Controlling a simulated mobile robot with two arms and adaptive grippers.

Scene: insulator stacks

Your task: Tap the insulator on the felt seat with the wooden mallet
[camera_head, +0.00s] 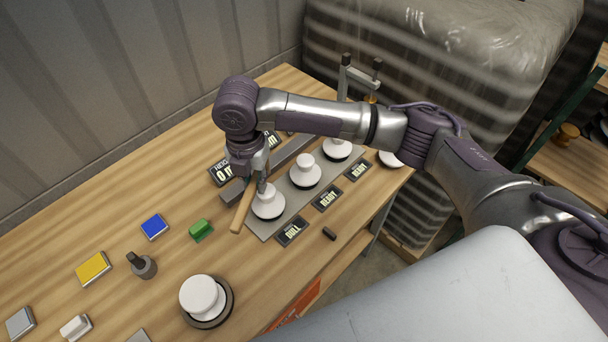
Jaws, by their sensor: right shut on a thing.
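The white insulator (200,294) stands upright on the dark round felt seat (226,312) at the front of the bench. My right gripper (262,186) is over the bench, behind and to the right of that insulator and well apart from it. It is shut on the mallet, whose light wooden handle (242,210) slants down to the left beside another white insulator (268,203). The mallet's head is not clear behind the gripper. My left gripper is not in view.
Blue (154,227), yellow (93,269) and green (200,230) blocks and a dark knobbed piece (142,265) lie left. Bare wood surrounds the seat.

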